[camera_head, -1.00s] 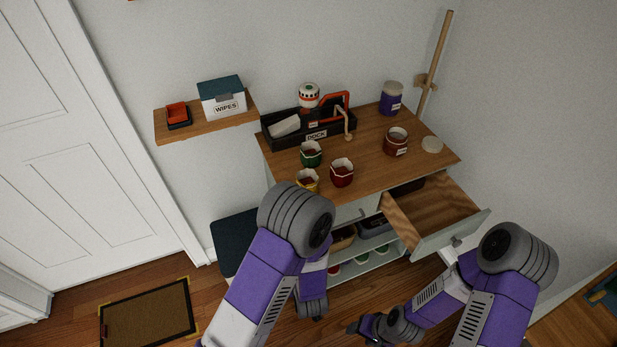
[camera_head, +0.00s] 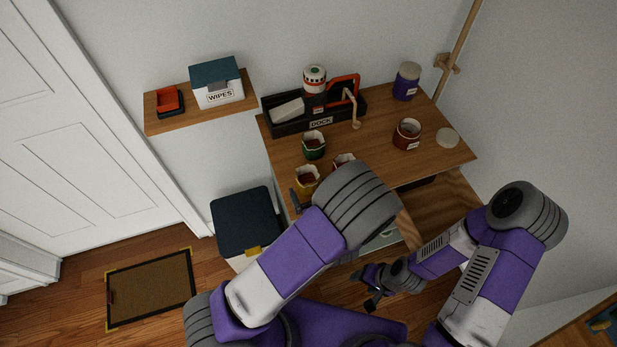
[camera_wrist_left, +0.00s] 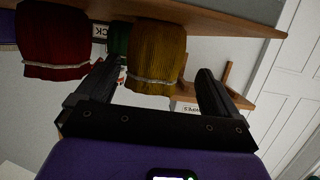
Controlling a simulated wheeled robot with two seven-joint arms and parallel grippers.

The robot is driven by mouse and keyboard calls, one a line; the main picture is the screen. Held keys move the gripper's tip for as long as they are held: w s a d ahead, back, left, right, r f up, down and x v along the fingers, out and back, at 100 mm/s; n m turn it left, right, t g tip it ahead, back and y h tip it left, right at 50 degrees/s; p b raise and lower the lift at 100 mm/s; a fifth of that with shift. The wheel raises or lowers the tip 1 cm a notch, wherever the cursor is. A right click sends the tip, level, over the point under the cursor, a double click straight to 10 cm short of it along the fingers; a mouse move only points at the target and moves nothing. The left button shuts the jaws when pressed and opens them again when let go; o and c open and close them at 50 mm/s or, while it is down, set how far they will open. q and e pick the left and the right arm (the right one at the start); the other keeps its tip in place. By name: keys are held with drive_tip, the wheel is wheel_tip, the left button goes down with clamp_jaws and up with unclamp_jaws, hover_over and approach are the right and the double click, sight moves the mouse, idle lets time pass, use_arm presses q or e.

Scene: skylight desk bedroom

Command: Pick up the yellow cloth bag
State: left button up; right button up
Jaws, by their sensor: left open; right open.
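The yellow cloth bag (camera_head: 306,181) stands upright at the front left edge of the desk top, open at the top with dark contents. In the left wrist view the yellow bag (camera_wrist_left: 156,60), tied with a pale cord, shows ahead, between the lines of the two fingers. My left gripper (camera_wrist_left: 158,72) is open and empty, its fingers pointing toward the bag; I cannot tell whether they touch it. In the head view my left arm mostly hides this gripper (camera_head: 297,200). My right gripper (camera_head: 371,286) is open and empty, low in front of the desk.
A green bag (camera_head: 314,145) and a partly hidden red bag (camera_head: 344,159) stand close to the yellow one. A black caddy (camera_head: 285,125) is behind, and a brown-red pot (camera_head: 407,134) to the right. A drawer (camera_head: 440,207) is pulled out. A lidded bin (camera_head: 245,222) stands left.

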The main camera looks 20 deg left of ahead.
sight(310, 186)
use_arm(q)
drive_tip(key=x, duration=0.4)
drive_tip(key=shift+w, duration=0.45)
drive_tip(key=c, duration=1)
